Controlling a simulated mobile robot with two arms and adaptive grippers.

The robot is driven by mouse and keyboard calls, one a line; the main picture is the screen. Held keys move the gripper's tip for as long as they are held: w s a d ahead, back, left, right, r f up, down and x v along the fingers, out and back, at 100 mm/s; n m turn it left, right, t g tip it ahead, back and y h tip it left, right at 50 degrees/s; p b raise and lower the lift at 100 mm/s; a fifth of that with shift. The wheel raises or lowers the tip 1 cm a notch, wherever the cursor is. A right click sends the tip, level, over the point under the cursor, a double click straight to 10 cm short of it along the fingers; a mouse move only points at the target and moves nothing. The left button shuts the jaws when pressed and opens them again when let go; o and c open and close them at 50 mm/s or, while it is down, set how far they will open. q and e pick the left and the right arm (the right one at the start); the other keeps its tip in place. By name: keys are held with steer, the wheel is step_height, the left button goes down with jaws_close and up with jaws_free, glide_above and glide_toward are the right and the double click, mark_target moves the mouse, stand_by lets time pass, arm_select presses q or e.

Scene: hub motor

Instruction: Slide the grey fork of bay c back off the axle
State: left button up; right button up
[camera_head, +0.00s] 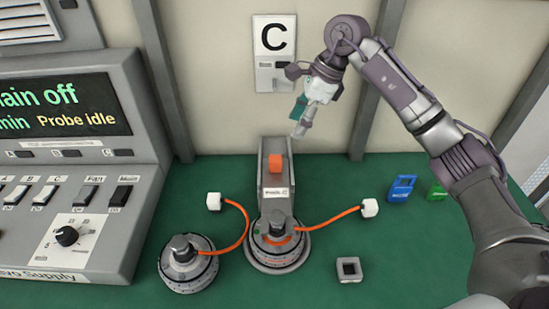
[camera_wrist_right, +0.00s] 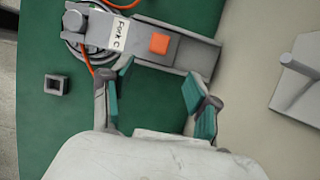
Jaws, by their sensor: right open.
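The grey fork of bay c (camera_head: 275,203) lies in a grey channel below the C sign, with an orange block (camera_head: 276,163) on top. Its label reads "Fork C" in the right wrist view (camera_wrist_right: 119,32). Its front end meets the axle (camera_head: 277,218) of the right-hand round hub motor (camera_head: 277,247); the exact fit is too small to tell. My right gripper (camera_head: 302,118) is open and empty, above and behind the orange block. In the right wrist view its teal-padded fingers (camera_wrist_right: 158,78) are apart, beside the channel. My left gripper is out of view.
A second hub motor (camera_head: 187,262) stands to the left. Orange cables end in white plugs (camera_head: 370,207). A small square socket (camera_head: 349,269) lies at right front. The power supply console (camera_head: 62,150) fills the left side.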

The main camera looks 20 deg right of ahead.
mark_target(276, 158)
steer(key=p+x, duration=0.2)
steer(key=x, duration=1.1)
steer(key=shift+a, duration=0.15)
jaws_close()
